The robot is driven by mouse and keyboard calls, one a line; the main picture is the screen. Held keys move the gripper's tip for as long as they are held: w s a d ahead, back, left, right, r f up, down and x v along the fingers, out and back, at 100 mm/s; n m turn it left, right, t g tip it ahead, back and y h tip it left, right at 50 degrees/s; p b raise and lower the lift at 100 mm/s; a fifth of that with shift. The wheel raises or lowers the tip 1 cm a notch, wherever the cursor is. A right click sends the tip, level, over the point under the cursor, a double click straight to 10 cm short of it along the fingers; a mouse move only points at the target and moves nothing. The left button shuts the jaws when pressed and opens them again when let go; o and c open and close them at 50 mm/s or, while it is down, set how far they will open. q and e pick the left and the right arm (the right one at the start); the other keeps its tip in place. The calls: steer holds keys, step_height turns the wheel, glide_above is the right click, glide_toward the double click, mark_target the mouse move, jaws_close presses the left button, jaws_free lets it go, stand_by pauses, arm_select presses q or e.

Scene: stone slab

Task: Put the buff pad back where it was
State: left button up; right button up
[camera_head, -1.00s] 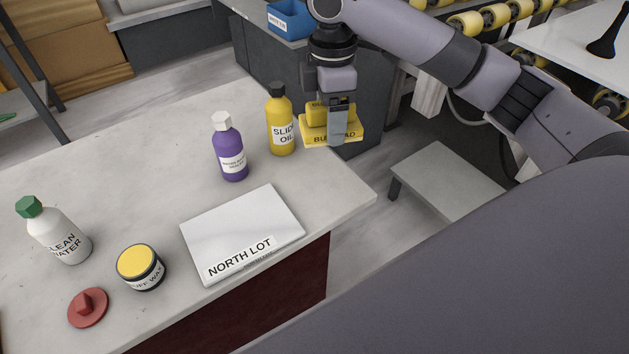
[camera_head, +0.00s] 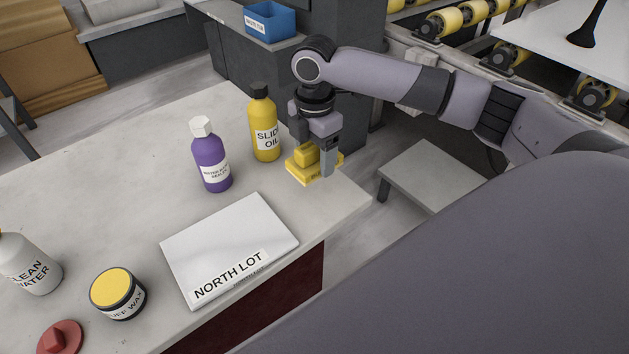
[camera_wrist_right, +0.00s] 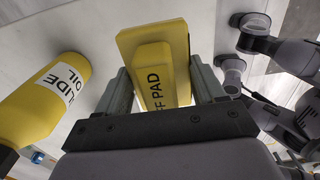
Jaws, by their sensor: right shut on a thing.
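The yellow buff pad (camera_head: 301,168) is at the right end of the stone slab (camera_head: 110,165), right of the yellow slide oil bottle. My right gripper (camera_head: 318,158) is shut on its raised grip. In the right wrist view the buff pad (camera_wrist_right: 155,60) sits between the two fingers of the right gripper (camera_wrist_right: 160,88), its lettering partly hidden by the gripper. The pad is low over the slab near its edge; I cannot tell whether it touches. My left gripper is not in view.
A white North Lot board (camera_head: 225,240), wax jar (camera_head: 117,292), white bottle (camera_head: 28,265) and red lidded thing (camera_head: 60,338) occupy the slab. A grey stool (camera_head: 430,175) stands right.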

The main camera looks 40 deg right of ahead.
mark_target(315, 191)
step_height(315, 191, down, 7)
steer(key=shift+r+b, duration=0.1)
steer(key=shift+b, duration=0.3)
steer(key=shift+f, duration=0.3)
steer(key=o, duration=0.9)
steer(key=shift+f, duration=0.15)
steer(key=shift+o, duration=0.2)
step_height(315, 191, up, 12)
steer(key=shift+r+p, duration=0.2)
steer(key=shift+p, duration=0.5)
steer(key=shift+f, duration=0.1)
